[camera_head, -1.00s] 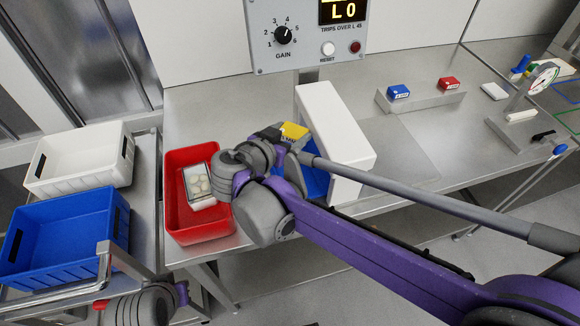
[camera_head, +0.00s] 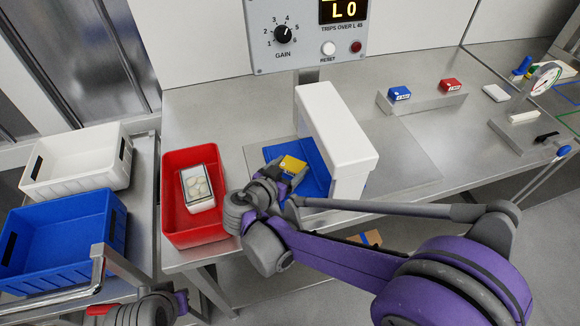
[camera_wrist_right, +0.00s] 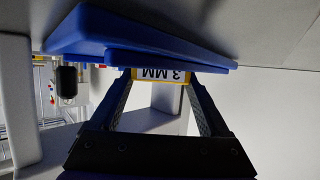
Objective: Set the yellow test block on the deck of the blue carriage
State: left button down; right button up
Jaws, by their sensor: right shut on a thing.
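The yellow test block (camera_head: 292,164) is over the blue carriage (camera_head: 316,170), beside the white arch-like housing. My right gripper (camera_head: 286,176) is shut on the block. In the right wrist view the yellow block (camera_wrist_right: 172,75), marked 3 MM, sits between the fingertips of my right gripper (camera_wrist_right: 160,82), against or very close to the blue carriage (camera_wrist_right: 150,35). I cannot tell whether the block touches the deck. My left arm shows at the bottom left of the head view; its fingers cannot be made out.
The white housing (camera_head: 338,135) stands right beside the block. A red bin (camera_head: 168,215) with a pale packet (camera_head: 198,187) is to the left. Blue (camera_head: 115,235) and white (camera_head: 75,185) bins stand further left. A blue and a red block rest at the back right.

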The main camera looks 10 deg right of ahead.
jog(key=shift+f, duration=0.1)
jog(key=o, duration=1.2)
jog(key=shift+r, duration=0.2)
jog(key=v, duration=1.2)
